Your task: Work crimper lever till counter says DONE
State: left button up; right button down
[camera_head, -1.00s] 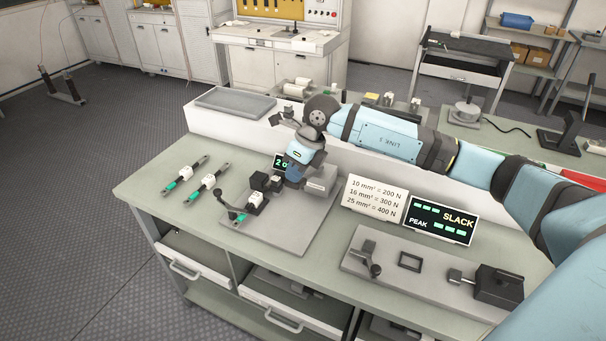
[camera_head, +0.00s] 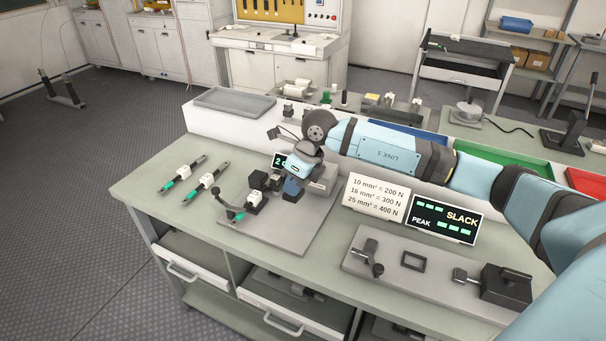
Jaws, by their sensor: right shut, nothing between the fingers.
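The crimper (camera_head: 257,180) is a dark block with a white piece, on a grey base plate (camera_head: 285,235). Its lever (camera_head: 217,191) has a black knob and leans up at the left. A green-ended piece (camera_head: 237,216) lies at the lever's foot. The counter display (camera_head: 279,161) behind the crimper shows a green "2"; my gripper hides the rest of its text. My right gripper (camera_head: 291,195) points down just right of the crimper block, low over the plate, shut and empty. I cannot tell whether it touches anything. My left gripper is out of view.
Two green-and-white tested-type pieces (camera_head: 182,174) (camera_head: 205,188) lie left on the bench. A force card (camera_head: 375,199) and a SLACK/PEAK display (camera_head: 443,220) stand right. A pull-test fixture (camera_head: 430,275) lies front right. A grey tray (camera_head: 235,102) sits behind. The bench's left front is clear.

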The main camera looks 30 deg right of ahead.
aim_at(292, 198)
jog(key=shift+s+a+f+b, duration=0.15)
jog(key=shift+f+b, duration=0.35)
jog(key=shift+f, duration=0.4)
jog(key=shift+b+x, duration=0.55)
jog(key=shift+x, duration=0.3)
jog(key=shift+s, duration=0.2)
jog(key=shift+r, duration=0.1)
jog(key=shift+d+r+p, duration=0.25)
jog(key=shift+r+p, duration=0.1)
jog(key=shift+r, duration=0.05)
jog(key=shift+w+d+r+p, duration=0.15)
jog(key=shift+r+p, duration=0.25)
jog(key=shift+r, duration=0.4)
jog(key=shift+w+d+r+p, duration=0.15)
jog(key=shift+r+p, duration=0.2)
jog(key=shift+r, duration=0.4)
jog(key=shift+d+r+p, duration=0.15)
jog(key=shift+r+p, duration=0.25)
jog(key=shift+r, duration=0.4)
jog(key=shift+w+d+r+p, duration=0.1)
jog(key=shift+r+p, duration=0.15)
jog(key=shift+r, duration=0.3)
jog(key=shift+w+d+r+p, duration=0.1)
jog(key=shift+r+p, duration=0.1)
jog(key=shift+r, duration=0.35)
